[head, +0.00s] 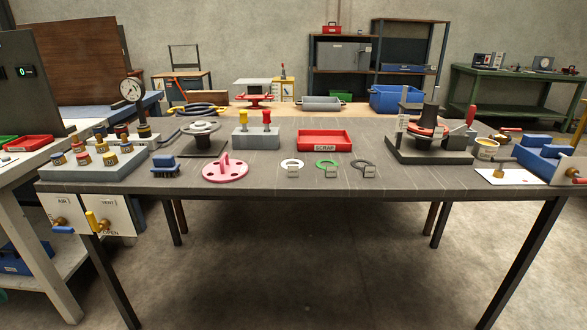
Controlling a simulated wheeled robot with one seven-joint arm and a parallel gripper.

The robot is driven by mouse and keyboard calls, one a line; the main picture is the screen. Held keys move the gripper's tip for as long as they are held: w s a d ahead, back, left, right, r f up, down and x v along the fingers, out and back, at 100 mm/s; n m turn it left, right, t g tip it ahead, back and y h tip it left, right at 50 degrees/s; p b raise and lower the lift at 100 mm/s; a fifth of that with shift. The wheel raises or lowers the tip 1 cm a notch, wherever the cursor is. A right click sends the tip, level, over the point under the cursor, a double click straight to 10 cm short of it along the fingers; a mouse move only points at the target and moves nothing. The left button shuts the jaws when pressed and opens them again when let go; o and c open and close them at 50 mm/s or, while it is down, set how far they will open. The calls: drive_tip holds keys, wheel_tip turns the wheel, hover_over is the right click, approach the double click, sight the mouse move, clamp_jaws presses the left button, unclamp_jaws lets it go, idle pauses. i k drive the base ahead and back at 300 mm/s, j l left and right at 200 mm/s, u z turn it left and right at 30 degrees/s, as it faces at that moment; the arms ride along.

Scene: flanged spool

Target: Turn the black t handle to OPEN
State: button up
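I cannot pick out a black T handle for certain in the head view. Two white valve plates hang on the bench's front left edge. The left plate (47,203), marked AIR, carries a brass valve with a blue handle (63,230). The right plate (123,215), marked VENT, carries a brass valve with a yellow handle (92,220). The word OPEN shows low on this plate, and a bench leg is close by. A dark clamp fixture (430,152) with a black cone and red handle stands at the bench's right. My gripper is not in view.
The grey bench (260,178) holds a pink flanged disc (225,170), a red SCRAP tray (324,139), several rings on its front edge, a dark spool (203,135) and a blue vise (540,155). The floor (300,260) before and under the bench is clear.

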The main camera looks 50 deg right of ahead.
sight(501, 160)
drive_tip(key=k+l+z, duration=0.35)
drive_tip(key=l+z, duration=0.15)
drive_tip(key=l, duration=1.2)
drive_tip(key=l+z, duration=0.45)
drive_tip(key=l, duration=1.2)
